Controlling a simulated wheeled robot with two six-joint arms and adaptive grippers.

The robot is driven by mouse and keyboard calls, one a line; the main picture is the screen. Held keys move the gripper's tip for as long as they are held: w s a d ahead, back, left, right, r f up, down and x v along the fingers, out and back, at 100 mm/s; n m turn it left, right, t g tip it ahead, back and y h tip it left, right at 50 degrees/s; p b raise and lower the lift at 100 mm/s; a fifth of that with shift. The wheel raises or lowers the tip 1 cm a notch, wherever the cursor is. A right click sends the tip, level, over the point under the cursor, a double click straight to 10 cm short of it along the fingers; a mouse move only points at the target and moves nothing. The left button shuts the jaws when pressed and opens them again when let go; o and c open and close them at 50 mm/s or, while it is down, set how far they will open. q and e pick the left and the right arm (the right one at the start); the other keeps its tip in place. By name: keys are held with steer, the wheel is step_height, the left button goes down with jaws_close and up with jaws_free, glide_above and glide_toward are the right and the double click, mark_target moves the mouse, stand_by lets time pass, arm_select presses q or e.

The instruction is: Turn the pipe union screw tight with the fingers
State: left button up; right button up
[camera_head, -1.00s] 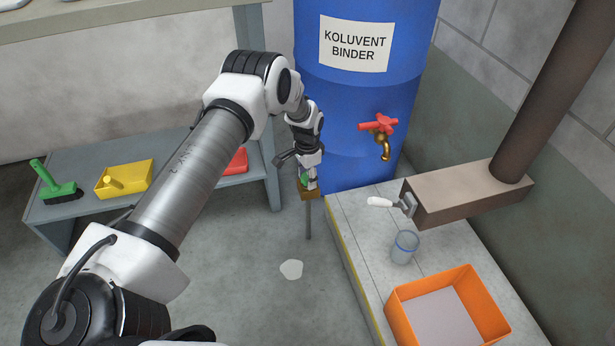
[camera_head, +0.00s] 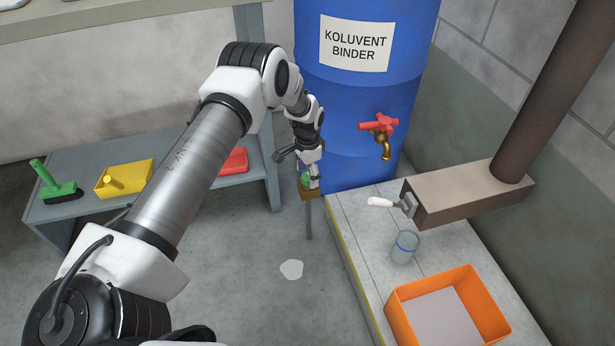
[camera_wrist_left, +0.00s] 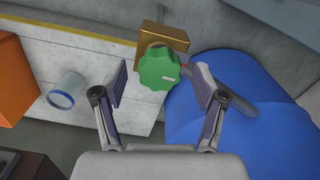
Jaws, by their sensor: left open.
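The pipe union screw shows as a green scalloped knob (camera_wrist_left: 158,70) with a pale mark, on a brass-coloured block (camera_wrist_left: 164,38) in the left wrist view. In the head view the green knob (camera_head: 305,180) sits on the block (camera_head: 308,194) at the top of a thin post beside the blue drum. My left gripper (camera_head: 311,178) is right above it, partly covering it. In the wrist view its fingers (camera_wrist_left: 160,82) are spread wide, one on each side of the knob, with gaps to both. My right gripper is out of view.
The blue drum (camera_head: 350,110) with a red-handled tap (camera_head: 380,130) stands close to the right of the post. A glass jar (camera_head: 404,247) and an orange bin (camera_head: 448,280) stand on the pale platform (camera_head: 345,225). A grey bench (camera_head: 90,200) is at left.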

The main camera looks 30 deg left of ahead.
mark_target(307, 176)
arm_select(q)
step_height(307, 176, up, 10)
steer(key=shift+r, duration=0.2)
stand_by(0.3)
steer(key=s+d+f+g, duration=0.2)
steer(key=s+d+f, duration=0.3)
steer(key=s+f, duration=0.3)
steer(key=s+d+f+g, duration=0.2)
steer(key=s+d+f, duration=0.2)
steer(key=s+f, duration=0.45)
steer(key=s+d+n+t, duration=0.1)
steer(key=s+d+n, duration=0.15)
steer(key=s, duration=0.95)
steer(key=s+d+n, duration=0.1)
steer(key=s+d, duration=0.2)
steer(key=s, duration=0.9)
steer(key=w+r+n+t+p, duration=0.2)
steer(key=w+r+t+p, duration=0.1)
steer(key=r+p, duration=3.1)
steer(key=shift+w+r, duration=0.2)
steer(key=shift+r, duration=0.3)
